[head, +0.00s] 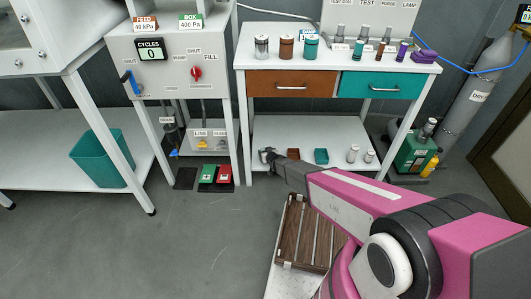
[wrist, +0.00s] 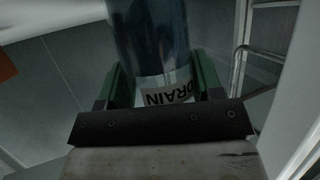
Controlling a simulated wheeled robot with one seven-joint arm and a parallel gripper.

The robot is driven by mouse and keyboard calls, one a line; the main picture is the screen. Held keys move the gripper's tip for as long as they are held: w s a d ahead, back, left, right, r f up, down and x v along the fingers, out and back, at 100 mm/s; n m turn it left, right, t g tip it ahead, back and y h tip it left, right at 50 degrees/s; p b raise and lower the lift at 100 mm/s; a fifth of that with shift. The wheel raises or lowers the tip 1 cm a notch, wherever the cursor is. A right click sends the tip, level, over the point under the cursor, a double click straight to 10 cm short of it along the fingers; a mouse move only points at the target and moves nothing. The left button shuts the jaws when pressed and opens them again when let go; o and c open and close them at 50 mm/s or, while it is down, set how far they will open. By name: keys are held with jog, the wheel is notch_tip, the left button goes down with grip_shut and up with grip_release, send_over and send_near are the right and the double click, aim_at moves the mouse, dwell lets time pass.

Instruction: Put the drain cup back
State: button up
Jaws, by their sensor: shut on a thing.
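The drain cup (wrist: 150,40) is a dark, bluish glassy cylinder with a white "DRAIN" label, seen close up in the wrist view. My gripper (wrist: 165,82) is shut on it, with a green finger pad on either side near the label. The cup's far end runs out of the top of that view. In the head view my gripper (head: 267,155) reaches low beside the white table's left leg. The cup cannot be made out there. A small sign that seems to read "DRAIN" (head: 167,120) is on the stand under the grey control box (head: 165,65).
The white table (head: 340,55) has bottles on top, a brown and a teal drawer, and a lower shelf (head: 305,130) with small containers. Green and red pedals (head: 215,174) lie on the floor. A teal bin (head: 95,158) stands left. Open floor (head: 180,240) lies in front.

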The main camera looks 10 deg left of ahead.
jog(key=o, duration=1.1)
jog(key=shift+c, duration=0.2)
jog(key=shift+r, duration=0.2)
jog(key=v, duration=1.2)
jog(key=d+r+m+g+h, duration=0.2)
jog(key=d+r+h, duration=0.2)
jog(key=d+r, duration=0.5)
jog(key=d+r+m+g+h, duration=0.1)
jog(key=d+r+m+h, duration=0.3)
jog(key=d, duration=0.9)
jog(key=s+d+r+m+g, duration=0.1)
jog(key=s+d+r+g, duration=0.7)
jog(key=s+d+r, duration=0.7)
jog(key=shift+s+d+r, duration=0.35)
jog(key=shift+d+r, duration=0.1)
jog(key=shift+r, duration=0.1)
